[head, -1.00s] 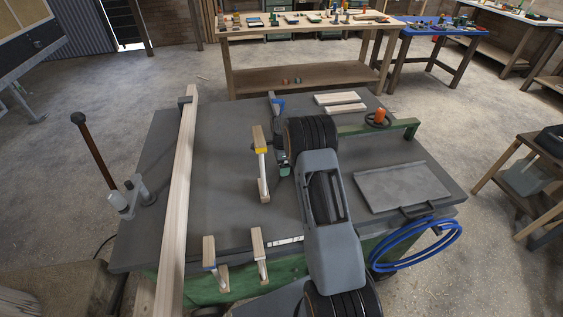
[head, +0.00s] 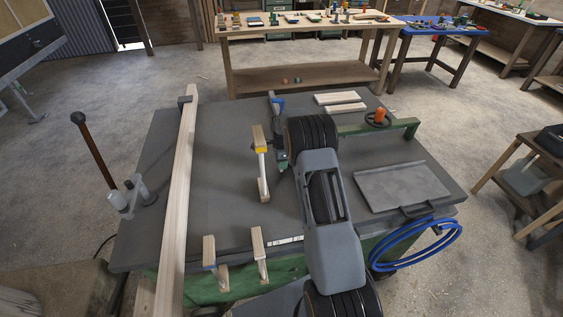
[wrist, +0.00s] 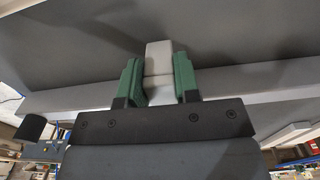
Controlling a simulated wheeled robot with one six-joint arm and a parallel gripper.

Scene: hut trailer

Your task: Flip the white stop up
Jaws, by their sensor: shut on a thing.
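My gripper (head: 282,168) is low over the dark table, just right of the yellow-banded wooden stop. In the wrist view its green fingers (wrist: 159,80) are shut on a pale whitish block (wrist: 158,58), with one finger on each side. The block stands against a long grey bar (wrist: 250,78). I take it for the white stop, but its band does not show. In the head view my arm hides what the fingers hold.
The yellow-banded stop (head: 262,162) stands close left of my gripper. A long timber (head: 181,190) lies left. A grey plate (head: 402,186) lies right.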

